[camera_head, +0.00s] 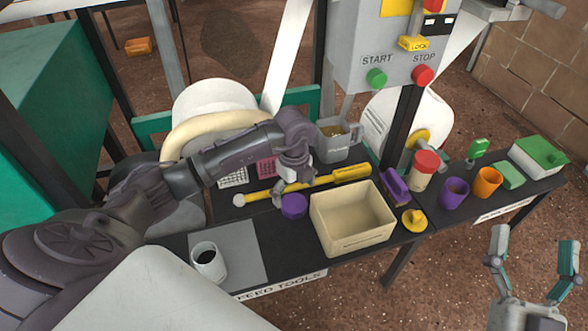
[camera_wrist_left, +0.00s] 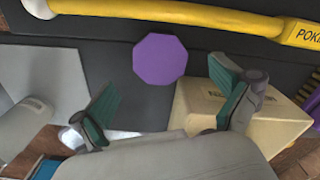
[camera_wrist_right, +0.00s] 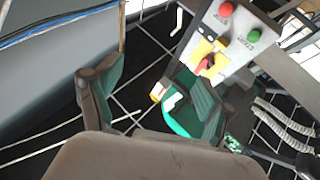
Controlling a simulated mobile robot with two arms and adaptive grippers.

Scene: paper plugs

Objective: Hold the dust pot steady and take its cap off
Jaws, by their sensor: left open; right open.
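No pot is labelled as the dust pot. A white pot (camera_head: 209,262), open at the top and dark inside, stands on a grey mat at the front left of the table. A purple many-sided cap-like piece (camera_head: 293,205) lies on the dark tabletop; it also shows in the left wrist view (camera_wrist_left: 160,59). A pale jar with a red cap (camera_head: 425,170) stands upright further right. My left gripper (camera_head: 291,186) is open and empty above the purple piece. My right gripper (camera_head: 534,243) is open and empty at the lower right, clear of the table.
A cream bin (camera_head: 352,222) is right of the purple piece. A yellow poker (camera_head: 318,184) lies behind it. Purple (camera_head: 454,193) and orange (camera_head: 488,182) cups stand on the right table. A START/STOP box (camera_head: 395,50) hangs behind.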

